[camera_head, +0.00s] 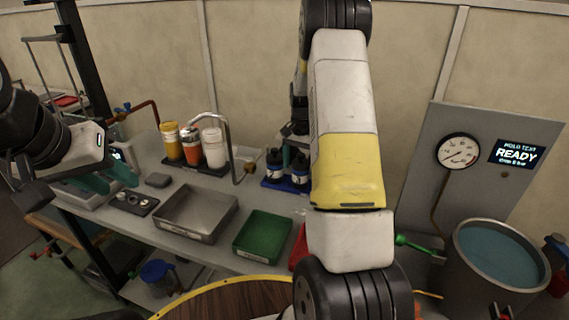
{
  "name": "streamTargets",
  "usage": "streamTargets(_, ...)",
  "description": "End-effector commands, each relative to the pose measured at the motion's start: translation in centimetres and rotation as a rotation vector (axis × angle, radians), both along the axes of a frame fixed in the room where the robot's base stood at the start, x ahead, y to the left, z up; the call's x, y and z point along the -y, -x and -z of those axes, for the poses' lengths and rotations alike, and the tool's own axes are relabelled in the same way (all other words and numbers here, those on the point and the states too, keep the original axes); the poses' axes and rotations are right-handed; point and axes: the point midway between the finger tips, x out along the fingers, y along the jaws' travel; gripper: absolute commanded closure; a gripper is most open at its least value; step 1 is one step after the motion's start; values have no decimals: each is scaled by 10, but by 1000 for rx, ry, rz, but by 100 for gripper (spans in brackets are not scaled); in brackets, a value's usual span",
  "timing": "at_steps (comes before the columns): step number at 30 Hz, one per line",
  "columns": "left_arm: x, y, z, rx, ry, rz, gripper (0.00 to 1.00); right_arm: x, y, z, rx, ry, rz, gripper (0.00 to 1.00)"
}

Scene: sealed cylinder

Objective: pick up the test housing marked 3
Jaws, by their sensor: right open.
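Three capped cylinders stand in a dark rack at the back of the bench: a yellow one (171,141), an orange one (191,146) and a white one (213,147). They look like the test housings, but I cannot read a 3 on any of them.
A grey metal tray (159,222) and a green tray (237,243) sit along the bench front. Dark bottles (274,164) stand in a blue holder. A curved pipe rises beside the rack. A water-filled tank (456,262) and a gauge panel reading READY (474,190) are at right.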

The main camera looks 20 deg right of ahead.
Motion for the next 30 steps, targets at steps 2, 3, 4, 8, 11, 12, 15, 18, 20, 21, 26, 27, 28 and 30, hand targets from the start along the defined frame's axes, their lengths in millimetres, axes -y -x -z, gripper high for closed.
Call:
streamTargets(2,0,0,0,0,0,0,64,2,-1,14,-4,-1,1,19)
streamTargets(3,0,0,0,0,0,0,64,2,-1,21,-4,-1,0,19)
streamTargets(4,0,0,0,0,0,0,64,1,-1,26,-4,-1,-1,19)
streamTargets(8,0,0,0,0,0,0,64,1,-2,36,-1,-1,-1,19)
streamTargets(11,0,0,0,0,0,0,64,2,-2,36,0,0,-1,19)
streamTargets(12,0,0,0,0,0,0,64,2,-2,36,0,0,-1,19)
streamTargets(15,0,0,0,0,0,0,64,2,-2,36,0,0,-1,29)
streamTargets(18,0,0,0,0,0,0,64,2,-2,36,0,0,-1,49)
streamTargets(20,0,0,0,0,0,0,64,2,-2,36,0,0,-1,60)
streamTargets(21,0,0,0,0,0,0,64,2,-2,36,0,0,-1,68)
streamTargets(26,0,0,0,0,0,0,64,2,-2,36,0,0,-1,100)
streamTargets(27,0,0,0,0,0,0,64,2,-2,36,0,0,-1,100)
streamTargets(28,0,0,0,0,0,0,64,1,-2,36,0,0,-1,100)
streamTargets(30,0,0,0,0,0,0,64,2,-2,35,1,0,-1,100)
